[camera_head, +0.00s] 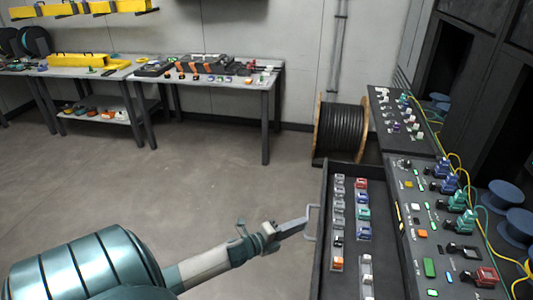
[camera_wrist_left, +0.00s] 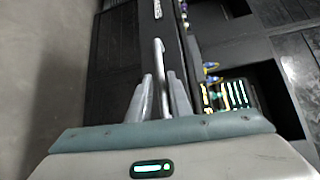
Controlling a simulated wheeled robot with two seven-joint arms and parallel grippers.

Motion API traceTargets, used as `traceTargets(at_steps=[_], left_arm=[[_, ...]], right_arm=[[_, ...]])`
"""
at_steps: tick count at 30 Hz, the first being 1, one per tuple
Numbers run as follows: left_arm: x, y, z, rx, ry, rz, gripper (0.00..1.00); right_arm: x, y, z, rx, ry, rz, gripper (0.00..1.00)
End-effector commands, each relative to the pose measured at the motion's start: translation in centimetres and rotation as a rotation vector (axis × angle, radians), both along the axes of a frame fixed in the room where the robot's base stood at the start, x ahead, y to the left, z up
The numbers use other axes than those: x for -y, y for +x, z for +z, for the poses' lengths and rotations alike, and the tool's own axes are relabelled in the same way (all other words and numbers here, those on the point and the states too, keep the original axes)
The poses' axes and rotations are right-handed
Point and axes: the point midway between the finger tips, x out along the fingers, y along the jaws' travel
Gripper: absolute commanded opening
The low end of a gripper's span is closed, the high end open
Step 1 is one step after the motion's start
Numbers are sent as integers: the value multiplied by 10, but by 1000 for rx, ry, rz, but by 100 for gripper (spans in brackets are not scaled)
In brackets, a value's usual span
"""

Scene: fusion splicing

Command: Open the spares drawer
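The spares drawer (camera_head: 323,243) stands pulled out on the left side of the dark workbench, with rows of small coloured parts inside. Its pale bar handle (camera_head: 311,223) is on the drawer's left face. My left gripper (camera_head: 302,224) reaches the handle from the left. In the left wrist view, the handle (camera_wrist_left: 159,57) runs between the two fingers of my left gripper (camera_wrist_left: 160,82), which are close against it on both sides. The gripper looks shut on the handle. My right gripper is in neither view.
The workbench top (camera_head: 410,262) holds connectors, small coloured parts and yellow cables at right. A black cable reel (camera_head: 340,130) stands on the floor behind the drawer. Grey tables (camera_head: 225,82) stand along the back wall. The floor (camera_head: 190,190) left of the drawer is clear.

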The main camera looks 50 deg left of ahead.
Motion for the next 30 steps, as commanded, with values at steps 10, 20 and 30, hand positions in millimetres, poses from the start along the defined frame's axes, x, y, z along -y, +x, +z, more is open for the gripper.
traceTargets(at_steps=[10,20,30], left_arm=[[-10,-55,5,-3,0,-1,18],[-18,-101,13,-2,1,-1,18],[-22,-124,18,-1,0,-1,18]], right_arm=[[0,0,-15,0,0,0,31],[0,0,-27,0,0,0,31],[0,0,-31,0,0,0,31]])
